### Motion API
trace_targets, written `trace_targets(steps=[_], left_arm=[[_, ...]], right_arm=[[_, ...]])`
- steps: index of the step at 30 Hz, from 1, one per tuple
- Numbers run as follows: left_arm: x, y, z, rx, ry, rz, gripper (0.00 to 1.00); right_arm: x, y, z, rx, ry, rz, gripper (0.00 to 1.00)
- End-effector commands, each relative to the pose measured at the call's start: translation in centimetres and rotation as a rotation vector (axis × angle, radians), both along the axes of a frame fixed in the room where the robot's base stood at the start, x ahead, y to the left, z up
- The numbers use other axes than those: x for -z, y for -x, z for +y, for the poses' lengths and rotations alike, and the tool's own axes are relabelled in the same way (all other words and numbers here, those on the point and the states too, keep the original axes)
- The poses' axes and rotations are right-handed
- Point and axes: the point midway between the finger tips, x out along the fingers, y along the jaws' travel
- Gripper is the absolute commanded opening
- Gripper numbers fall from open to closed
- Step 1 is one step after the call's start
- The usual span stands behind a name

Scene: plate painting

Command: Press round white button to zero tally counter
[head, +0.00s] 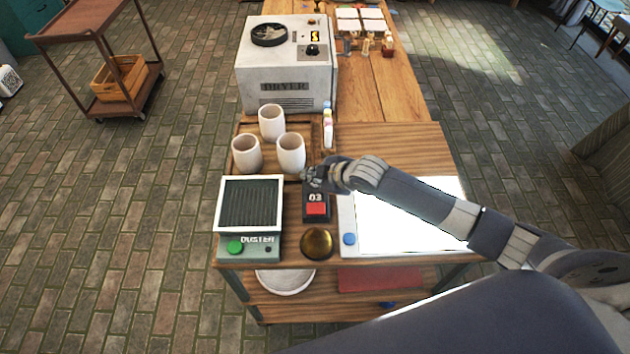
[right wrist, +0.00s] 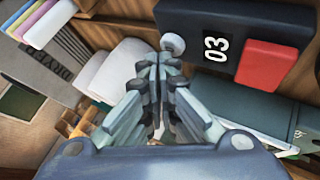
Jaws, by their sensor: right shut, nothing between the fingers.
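The tally counter (head: 316,213) is a dark box on the table, with a display reading 03 and a red square button (head: 317,208). It also shows in the right wrist view (right wrist: 194,19), where the round white button (right wrist: 173,43) sits at its edge, just beyond my fingertips. My right gripper (head: 308,176) is shut and empty at the counter's far end. In the right wrist view its fingertips (right wrist: 158,62) are at or very near the white button; I cannot tell whether they touch. The white button is hidden in the head view. My left gripper is not in view.
Several white cups (head: 291,153) stand on a wooden tray just behind and left of my right gripper. The duster box (head: 236,250) is left of the counter, a brass dome (head: 316,243) in front, a bright white panel (head: 400,228) right. The dryer (head: 285,68) stands behind.

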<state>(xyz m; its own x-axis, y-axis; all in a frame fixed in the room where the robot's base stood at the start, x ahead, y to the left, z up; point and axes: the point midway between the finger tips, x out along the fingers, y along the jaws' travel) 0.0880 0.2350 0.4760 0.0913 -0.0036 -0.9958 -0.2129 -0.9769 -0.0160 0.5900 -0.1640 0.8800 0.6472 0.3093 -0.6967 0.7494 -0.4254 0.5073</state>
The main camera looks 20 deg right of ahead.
Motion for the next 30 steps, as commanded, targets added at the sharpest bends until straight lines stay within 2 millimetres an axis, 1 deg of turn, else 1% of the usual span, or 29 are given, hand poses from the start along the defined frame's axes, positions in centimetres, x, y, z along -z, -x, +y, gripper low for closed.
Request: trace_targets(steps=[25, 30], left_arm=[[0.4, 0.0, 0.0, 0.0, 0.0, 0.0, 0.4], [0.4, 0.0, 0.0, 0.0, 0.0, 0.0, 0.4]], right_arm=[[1.0, 0.0, 0.0, 0.0, 0.001, 0.001, 0.0], [1.0, 0.0, 0.0, 0.001, 0.001, 0.002, 0.0]])
